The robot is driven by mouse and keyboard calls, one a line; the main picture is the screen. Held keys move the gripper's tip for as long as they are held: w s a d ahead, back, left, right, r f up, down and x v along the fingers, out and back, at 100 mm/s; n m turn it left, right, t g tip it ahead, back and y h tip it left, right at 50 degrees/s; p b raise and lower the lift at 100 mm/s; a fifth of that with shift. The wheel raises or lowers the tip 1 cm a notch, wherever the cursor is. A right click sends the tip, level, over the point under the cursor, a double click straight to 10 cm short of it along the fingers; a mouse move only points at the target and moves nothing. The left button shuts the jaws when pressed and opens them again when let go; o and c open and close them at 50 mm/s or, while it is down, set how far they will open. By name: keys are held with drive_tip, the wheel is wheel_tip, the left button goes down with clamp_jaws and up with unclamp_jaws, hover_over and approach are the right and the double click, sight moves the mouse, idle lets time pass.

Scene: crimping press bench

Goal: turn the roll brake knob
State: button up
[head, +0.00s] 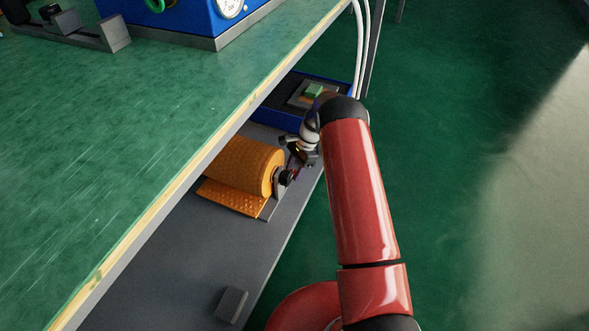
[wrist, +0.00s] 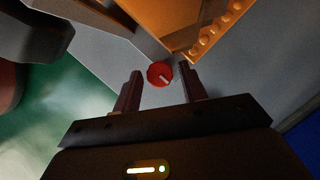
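The roll brake knob (wrist: 160,74) is a round red knob with a pale pointer mark, seen in the wrist view. It sits between and just beyond the tips of my gripper (wrist: 157,76), whose two dark fingers are spread apart. I cannot tell whether either finger touches it. In the head view my gripper (head: 291,171) is at the right end of the orange roll (head: 245,164) on the lower shelf. The knob itself is hidden there behind the gripper and wrist. The orange roll also shows in the wrist view (wrist: 190,20).
The green bench top (head: 150,120) overhangs the shelf (head: 165,262) on the left. A blue tray (head: 283,118) with a green-topped block stands behind the roll. A small grey block (head: 231,304) lies near the shelf's front. Green floor is open to the right.

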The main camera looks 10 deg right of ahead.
drive_tip(key=c, duration=0.7)
drive_tip(key=shift+c, duration=0.2)
drive_tip(key=shift+n+b, duration=0.3)
drive_tip(key=shift+w+f+n+g+h+b, duration=0.1)
drive_tip(key=shift+n+g+h+b, duration=0.35)
drive_tip(key=shift+n+b, duration=0.55)
drive_tip(key=shift+w+a+n+g+h+b, duration=0.1)
drive_tip(key=shift+n+g+h+b, duration=0.25)
drive_tip(key=shift+n, duration=1.35)
drive_tip(key=o, duration=1)
drive_tip(key=shift+c, duration=0.2)
